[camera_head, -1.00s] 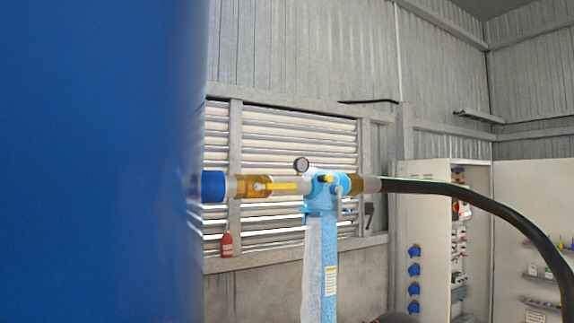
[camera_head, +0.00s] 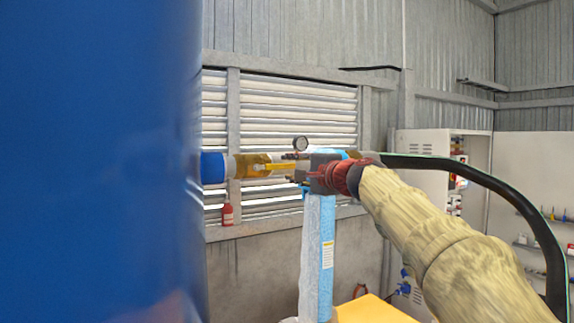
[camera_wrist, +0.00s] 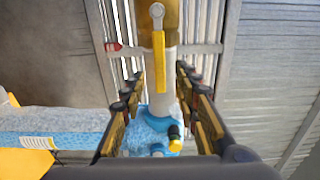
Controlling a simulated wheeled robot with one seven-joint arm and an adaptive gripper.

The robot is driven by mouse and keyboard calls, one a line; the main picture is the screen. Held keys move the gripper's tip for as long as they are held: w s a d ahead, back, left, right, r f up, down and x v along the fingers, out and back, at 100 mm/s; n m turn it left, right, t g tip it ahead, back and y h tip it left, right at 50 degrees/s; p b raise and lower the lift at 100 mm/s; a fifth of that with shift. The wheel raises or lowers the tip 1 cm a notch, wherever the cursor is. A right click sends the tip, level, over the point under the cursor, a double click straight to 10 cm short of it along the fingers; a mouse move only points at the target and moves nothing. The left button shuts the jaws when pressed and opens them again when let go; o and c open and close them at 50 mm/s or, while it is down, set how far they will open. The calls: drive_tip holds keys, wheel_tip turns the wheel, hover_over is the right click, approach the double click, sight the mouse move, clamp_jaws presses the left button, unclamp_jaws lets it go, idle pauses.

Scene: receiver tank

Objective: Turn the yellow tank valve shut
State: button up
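The yellow valve handle (camera_head: 281,167) lies along the pipe that comes out of the blue tank (camera_head: 95,150). In the wrist view the yellow lever (camera_wrist: 160,62) runs lengthwise along the pipe from its pivot at the top. My gripper (camera_wrist: 160,77) is open, with fingers on both sides of the pipe and the lever's free end between them. Clear gaps show on each side, and nothing is held. In the head view my gripper (camera_head: 291,165) comes from the right and hides part of the light-blue filter's top.
A light-blue filter body (camera_head: 320,245) hangs below the pipe, with a round gauge (camera_head: 300,143) above. A black hose (camera_head: 470,168) curves off to the right. A small yellow-and-black knob (camera_wrist: 174,137) sits close to the right fingers. A red bottle (camera_head: 227,213) stands on the wall ledge.

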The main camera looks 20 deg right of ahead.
sight(284, 166)
drive_tip(key=shift+p+x, duration=0.4)
drive_tip(key=shift+x, duration=1.3)
drive_tip(key=shift+c, duration=0.5)
clamp_jaws()
